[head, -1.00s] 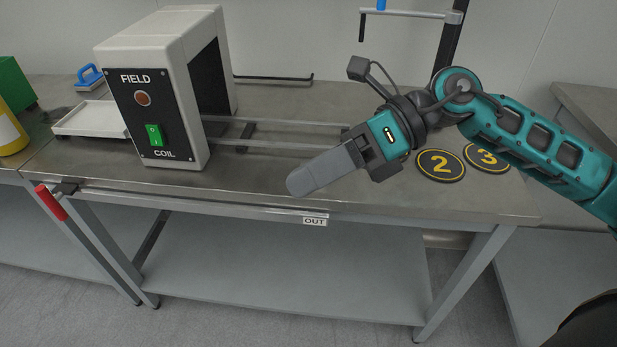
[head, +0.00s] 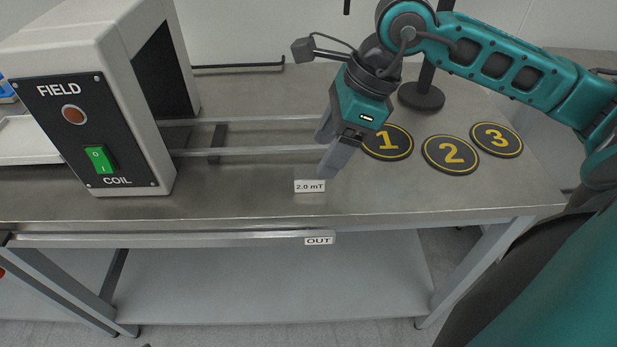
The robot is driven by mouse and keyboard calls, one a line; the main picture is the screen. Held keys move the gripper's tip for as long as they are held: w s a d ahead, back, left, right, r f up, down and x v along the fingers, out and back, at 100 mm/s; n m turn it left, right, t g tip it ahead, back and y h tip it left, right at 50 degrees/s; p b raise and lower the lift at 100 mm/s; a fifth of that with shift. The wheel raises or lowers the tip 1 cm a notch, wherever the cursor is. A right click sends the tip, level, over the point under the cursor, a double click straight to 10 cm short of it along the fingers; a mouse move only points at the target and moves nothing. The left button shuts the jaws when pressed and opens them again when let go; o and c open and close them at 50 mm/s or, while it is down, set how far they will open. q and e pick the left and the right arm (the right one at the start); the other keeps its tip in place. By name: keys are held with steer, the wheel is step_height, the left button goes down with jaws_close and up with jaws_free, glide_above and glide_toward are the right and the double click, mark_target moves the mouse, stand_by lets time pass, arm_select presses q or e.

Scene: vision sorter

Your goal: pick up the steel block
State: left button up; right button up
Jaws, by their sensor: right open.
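I cannot make out a steel block in the head view; if it is near the gripper, the fingers hide it. My right gripper (head: 329,150) is open and points down over the steel bench, at the right end of the rails. Its fingers are dark grey, and I see nothing held between them. A small label reading 2.0 mT (head: 309,186) lies just in front of the fingertips. My left gripper is not in view.
The field coil housing (head: 128,150) stands at the left, with rails (head: 258,152) running right from it. Round pads 1 (head: 387,142), 2 (head: 450,154) and 3 (head: 496,139) lie to the right. A white tray (head: 30,142) is at the far left. The bench front is clear.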

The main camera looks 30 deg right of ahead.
mark_target(311, 173)
steer(key=x, duration=0.6)
steer(key=shift+w+r+b, duration=0.1)
steer(key=shift+w+b, duration=0.1)
steer(key=shift+b, duration=0.2)
jaws_close()
